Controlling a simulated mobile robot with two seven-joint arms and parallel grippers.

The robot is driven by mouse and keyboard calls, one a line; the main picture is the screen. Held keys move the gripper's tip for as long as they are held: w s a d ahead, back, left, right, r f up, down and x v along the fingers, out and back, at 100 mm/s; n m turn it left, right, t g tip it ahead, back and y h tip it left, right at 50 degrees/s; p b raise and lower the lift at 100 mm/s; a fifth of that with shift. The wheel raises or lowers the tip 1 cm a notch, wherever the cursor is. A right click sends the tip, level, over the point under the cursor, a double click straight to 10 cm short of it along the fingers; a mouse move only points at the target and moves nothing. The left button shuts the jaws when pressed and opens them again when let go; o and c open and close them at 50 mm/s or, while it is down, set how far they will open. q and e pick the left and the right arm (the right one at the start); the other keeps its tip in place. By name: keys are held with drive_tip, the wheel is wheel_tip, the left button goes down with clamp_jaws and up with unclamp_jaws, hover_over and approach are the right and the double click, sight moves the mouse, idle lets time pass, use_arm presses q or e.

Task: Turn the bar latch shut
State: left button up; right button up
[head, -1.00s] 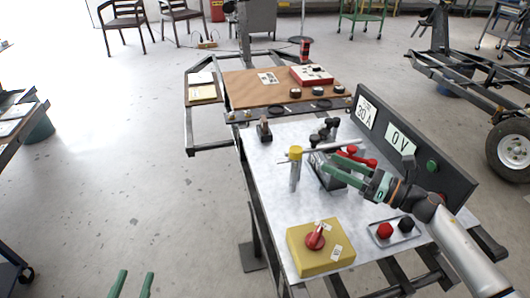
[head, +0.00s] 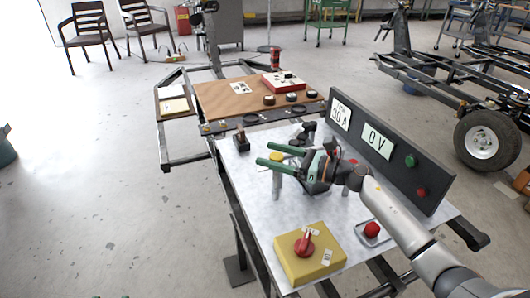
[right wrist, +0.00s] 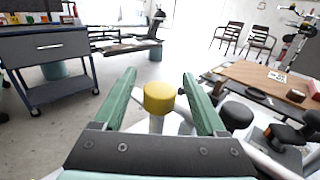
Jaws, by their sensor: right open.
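A yellow cap (head: 277,157) tops a grey upright post (head: 277,186) on the pale tabletop. My right gripper (head: 264,154) is open, and its green fingers lie on either side of the cap in the head view. The right wrist view also shows the yellow cap (right wrist: 159,97) between the two spread fingers (right wrist: 159,74), with a gap on each side. The silver bar of the latch is mostly hidden behind my right gripper, so I cannot tell its angle. My left gripper is out of the head view.
A yellow box with a red knob (head: 304,245) stands at the front. A dark meter panel (head: 390,150) walls the right side. Black clamp parts (right wrist: 285,135) sit right of the fingers. Open tabletop lies left of the post.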

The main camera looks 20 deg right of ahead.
drive_tip(key=shift+x, duration=1.05)
clamp_jaws()
